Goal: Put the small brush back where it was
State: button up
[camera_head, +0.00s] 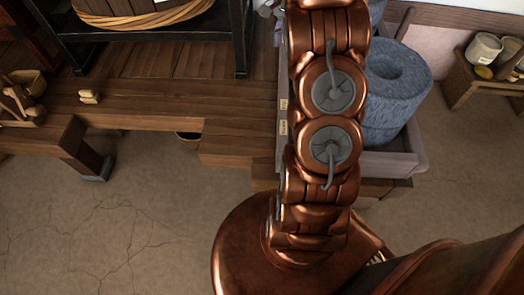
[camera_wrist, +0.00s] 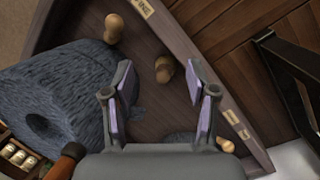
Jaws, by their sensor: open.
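My gripper (camera_wrist: 163,95) is open over a wooden bin in the wrist view, with nothing held between its fingers. A small rounded light-wood piece (camera_wrist: 164,69) lies on the bin floor, seen between and beyond the fingertips. A similar piece (camera_wrist: 115,28) lies further up at the left, and part of another (camera_wrist: 225,144) shows at lower right. I cannot tell whether any of these is the small brush. In the head view my arm hides the gripper. A small pale wooden item (camera_head: 89,96) sits on the bench; I cannot tell if it is a brush.
A grey ridged stone with a hole (camera_wrist: 60,95) fills the bin's left side; stacked stones (camera_head: 395,85) show in the head view. The bin's rim (camera_wrist: 205,85) carries paper labels. A wooden bench (camera_head: 140,112) runs left. A small table with pots (camera_head: 475,83) stands right.

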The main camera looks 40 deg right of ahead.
jog(key=s+a+r+n, duration=0.3)
jog(key=s+a+n, duration=0.15)
jog(key=a, duration=0.55)
jog(key=s+a+r+n, duration=0.3)
jog(key=s+a, duration=0.3)
jog(key=a, duration=0.3)
jog(key=s+a+f+n, duration=0.1)
jog(key=s+a+n, duration=0.3)
jog(key=s, duration=0.4)
jog(key=s+a+f+n+h, duration=0.1)
jog(key=s+a+n, duration=0.3)
jog(key=s+a, duration=0.3)
jog(key=s, duration=0.2)
jog(key=shift+s+f+g+h, duration=0.15)
jog(key=shift+s+g+h, duration=0.15)
jog(key=shift+n, duration=0.25)
jog(key=s+p+v, duration=0.2)
jog(key=p+v, duration=0.8)
jog(key=s+r+p+v, duration=0.1)
jog(key=s+p+v, duration=0.1)
jog(key=p+v, duration=0.8)
jog(key=shift+s+r+t, duration=0.4)
jog(key=shift+s+r, duration=0.15)
